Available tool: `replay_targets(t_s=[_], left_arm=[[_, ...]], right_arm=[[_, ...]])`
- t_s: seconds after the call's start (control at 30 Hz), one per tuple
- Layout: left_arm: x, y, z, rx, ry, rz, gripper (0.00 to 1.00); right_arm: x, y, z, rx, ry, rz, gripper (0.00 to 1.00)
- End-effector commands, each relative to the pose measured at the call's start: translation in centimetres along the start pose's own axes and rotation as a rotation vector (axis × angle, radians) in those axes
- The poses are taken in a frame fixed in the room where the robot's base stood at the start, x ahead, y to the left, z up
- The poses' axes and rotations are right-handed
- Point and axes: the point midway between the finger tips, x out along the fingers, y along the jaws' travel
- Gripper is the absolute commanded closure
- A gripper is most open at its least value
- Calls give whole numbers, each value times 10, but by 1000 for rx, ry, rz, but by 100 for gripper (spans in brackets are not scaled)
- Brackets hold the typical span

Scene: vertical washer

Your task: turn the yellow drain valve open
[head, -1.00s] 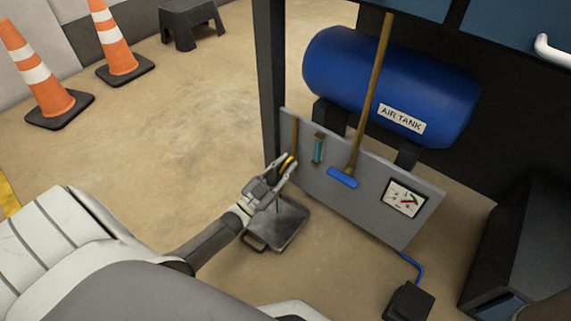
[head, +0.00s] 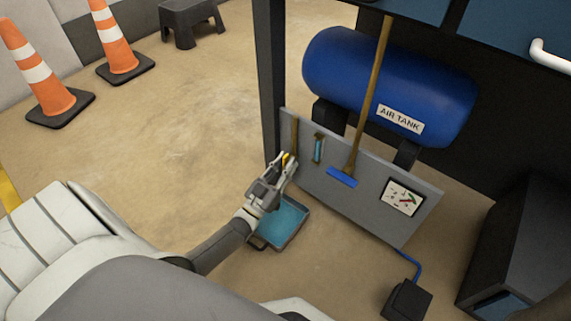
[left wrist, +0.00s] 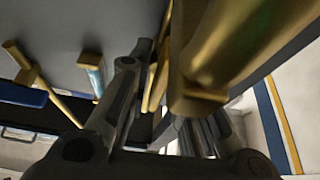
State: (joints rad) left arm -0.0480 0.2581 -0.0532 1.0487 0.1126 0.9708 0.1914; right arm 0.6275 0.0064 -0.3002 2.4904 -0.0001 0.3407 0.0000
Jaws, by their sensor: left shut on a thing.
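My left gripper (head: 284,168) is shut on the yellow drain valve (head: 285,158), at the left end of the grey panel (head: 330,195). Only a small bit of yellow shows between the fingers in the head view. In the left wrist view a brass pipe (left wrist: 240,45) fills the upper right, close to the fingers, and partly hides the yellow handle. A shallow tray (head: 296,232) lies on the floor below the gripper, with blue liquid in it. My right gripper is not in view.
A blue air tank (head: 390,85) stands behind the panel. A vertical brown pipe (head: 374,85), a small sight tube (head: 318,148) and a gauge (head: 403,198) are on or by the panel. Cones (head: 40,75) stand far left. A dark box (head: 407,300) lies at lower right. The floor at left is open.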

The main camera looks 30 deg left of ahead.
Motion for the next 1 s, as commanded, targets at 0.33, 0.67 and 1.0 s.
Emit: replay_targets(t_s=[0.33,0.67,1.0], left_arm=[[-1,0,1,0,-2,0,70],[-10,0,1,1,-3,0,70],[-78,0,1,1,-6,-1,70]], right_arm=[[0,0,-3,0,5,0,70],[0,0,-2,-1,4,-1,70],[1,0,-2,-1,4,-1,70]])
